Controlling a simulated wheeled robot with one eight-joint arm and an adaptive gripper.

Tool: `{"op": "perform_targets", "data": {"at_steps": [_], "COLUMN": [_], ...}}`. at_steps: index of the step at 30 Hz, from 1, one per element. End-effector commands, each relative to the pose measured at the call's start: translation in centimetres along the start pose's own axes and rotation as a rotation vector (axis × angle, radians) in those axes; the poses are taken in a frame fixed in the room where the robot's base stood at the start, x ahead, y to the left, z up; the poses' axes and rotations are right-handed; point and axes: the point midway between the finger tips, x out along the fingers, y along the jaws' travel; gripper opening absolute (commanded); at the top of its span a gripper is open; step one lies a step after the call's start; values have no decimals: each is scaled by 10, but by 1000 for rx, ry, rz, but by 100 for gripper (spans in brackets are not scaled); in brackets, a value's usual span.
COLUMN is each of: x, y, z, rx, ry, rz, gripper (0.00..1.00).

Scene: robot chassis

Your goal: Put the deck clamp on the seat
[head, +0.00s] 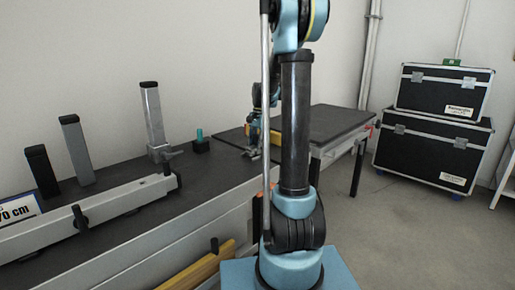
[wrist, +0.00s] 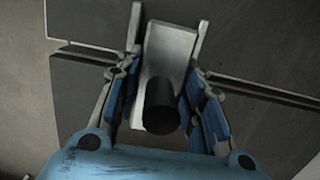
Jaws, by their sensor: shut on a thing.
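The deck clamp appears to be the light metal piece with a black round end (wrist: 168,55) between my fingers in the wrist view. My gripper (wrist: 165,45) is shut on it, with a blue-padded finger on each side. In the head view my gripper (head: 255,140) is low over the dark bench top, partly hidden behind my arm; the clamp's lower part is too small there to make out. I cannot tell whether it touches the surface. A small black block with a teal pin (head: 200,141) stands left of my gripper. I cannot tell which thing is the seat.
Capped grey posts (head: 153,115) and a long metal rail (head: 90,215) with black knobs are on the bench (head: 215,175) at left. A dark table top (head: 325,122) lies beyond my gripper. Black cases (head: 430,150) are stacked at right; the floor before them is clear.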

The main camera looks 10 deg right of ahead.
Motion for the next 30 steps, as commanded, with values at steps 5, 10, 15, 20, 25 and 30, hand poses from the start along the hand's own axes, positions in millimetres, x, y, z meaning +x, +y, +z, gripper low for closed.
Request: {"op": "perform_targets", "data": {"at_steps": [5,10,15,20,25,30], "x": [5,10,13,14,12,11], "y": [0,1,2,2,3,3], "z": [-1,-2,-4,-5,-4,-3], "rx": [0,2,3,4,4,4], "ry": [0,0,-2,-2,-1,-1], "rz": [0,1,5,7,4,2], "gripper": [0,0,0,56,56,56]}}
